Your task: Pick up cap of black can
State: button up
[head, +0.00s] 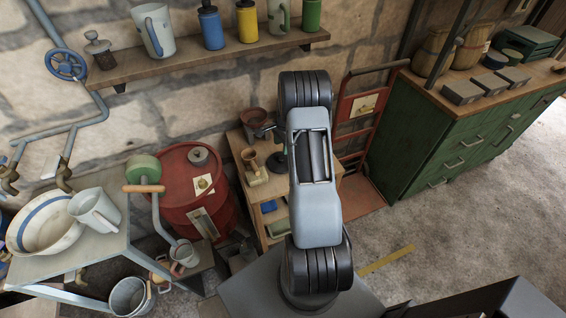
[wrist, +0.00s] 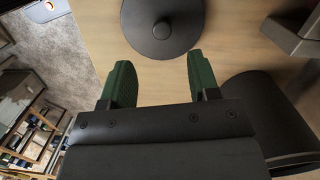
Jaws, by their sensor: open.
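A black round cap (wrist: 162,28) with a small knob at its centre shows at the top of the wrist view, over a light wooden surface. A dark can-like cylinder (wrist: 262,98) is at the right of that view, partly hidden by my gripper's body. My gripper (wrist: 158,68) is open and empty, with its two green fingers apart. The cap appears just beyond the fingertips, between their lines, and is not held. In the head view, my arm hides the gripper, and I cannot make out the cap there.
A wooden stand (head: 246,160) with small items is behind my arm. A red drum (head: 187,208) stands to its left, and a red hand truck (head: 352,135) to its right. A dark grey block (wrist: 302,27) is at the wrist view's upper right. Bare floor (head: 440,225) lies right.

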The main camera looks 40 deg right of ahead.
aim_at(281, 159)
jog(key=shift+a+f+p, duration=0.25)
jog(key=shift+f+p, duration=0.2)
jog(key=shift+f, duration=1.5)
jog(key=shift+a+f+p, duration=0.2)
jog(key=shift+f+p, duration=0.25)
jog(key=shift+f, duration=1.45)
jog(key=shift+c, duration=0.2)
jog(key=c, duration=1)
jog(key=shift+o, duration=0.2)
jog(key=shift+r, duration=0.1)
